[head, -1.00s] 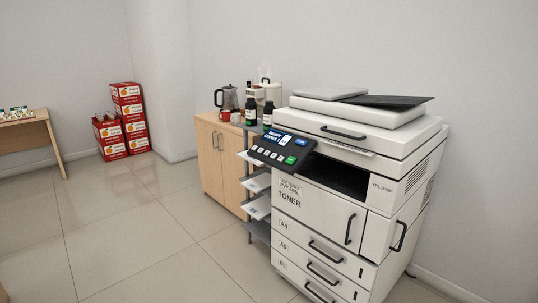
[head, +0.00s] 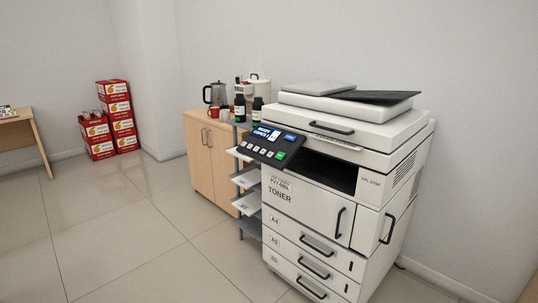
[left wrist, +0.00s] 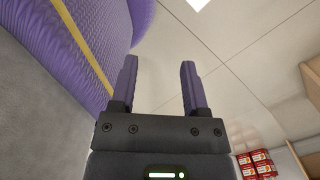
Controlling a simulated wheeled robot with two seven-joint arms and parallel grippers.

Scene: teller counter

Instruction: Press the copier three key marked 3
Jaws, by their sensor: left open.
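The copier (head: 300,205) stands right of the middle in the head view, white with drawers marked A4 and A5 low on its front. Its dark control panel (head: 270,144) juts out at the upper left, with a lit screen (head: 265,134), a row of small light keys and a green key (head: 280,155). The marks on the small keys are too small to read, so I cannot tell which is the 3. My left gripper (left wrist: 160,80) shows in the left wrist view, open with nothing between its fingers, away from the copier. My right gripper is not in view.
Red boxes (head: 100,135) are stacked by the back wall, and a table (head: 28,135) is at the left edge. The tiled floor in front is clear.

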